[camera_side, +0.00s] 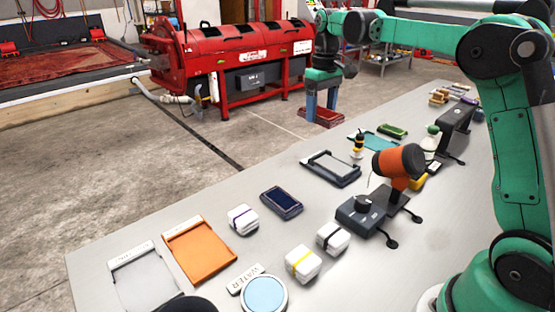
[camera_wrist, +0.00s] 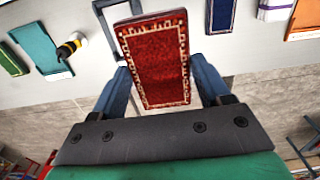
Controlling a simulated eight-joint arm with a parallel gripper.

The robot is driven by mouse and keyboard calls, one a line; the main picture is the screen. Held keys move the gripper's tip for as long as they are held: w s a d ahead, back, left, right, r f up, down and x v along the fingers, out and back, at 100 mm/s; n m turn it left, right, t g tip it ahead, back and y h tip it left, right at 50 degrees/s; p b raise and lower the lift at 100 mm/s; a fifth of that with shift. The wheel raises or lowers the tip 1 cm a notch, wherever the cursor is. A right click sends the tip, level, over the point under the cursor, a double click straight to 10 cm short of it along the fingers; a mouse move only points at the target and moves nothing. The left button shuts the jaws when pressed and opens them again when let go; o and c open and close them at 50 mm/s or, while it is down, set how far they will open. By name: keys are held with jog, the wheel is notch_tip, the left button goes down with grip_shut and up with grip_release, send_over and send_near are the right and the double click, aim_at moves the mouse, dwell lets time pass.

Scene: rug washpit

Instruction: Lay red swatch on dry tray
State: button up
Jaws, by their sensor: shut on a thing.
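My gripper (camera_side: 321,106) is raised beyond the far edge of the table, with its blue fingers pointing down. It is shut on the red swatch (camera_side: 323,118), a flat red piece with a pale patterned border. In the wrist view the swatch (camera_wrist: 155,58) sits between the two fingers (camera_wrist: 160,85), slightly tilted in the picture. Several trays lie on the table: an orange one (camera_side: 200,252), a pale grey one (camera_side: 143,278), a teal one (camera_side: 380,141) and a dark-framed one (camera_side: 331,168). Their labels are too small to read, so I cannot tell which is the dry tray.
A dark blue swatch (camera_side: 282,202) and a white banded block (camera_side: 243,219) lie between the dark-framed and orange trays. A yellow-black bottle (camera_side: 358,147) stands near the teal tray. An orange-headed device (camera_side: 398,162) rises mid-table. A green swatch (camera_side: 393,131) lies farther back.

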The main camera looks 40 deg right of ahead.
send_over(334, 165)
notch_tip(334, 165, down, 8)
jog(key=shift+f, duration=2.95)
jog(key=shift+f, duration=0.45)
jog(key=o, duration=1.2)
jog(key=shift+o, duration=0.2)
notch_tip(334, 165, up, 7)
jog(key=shift+r, duration=0.1)
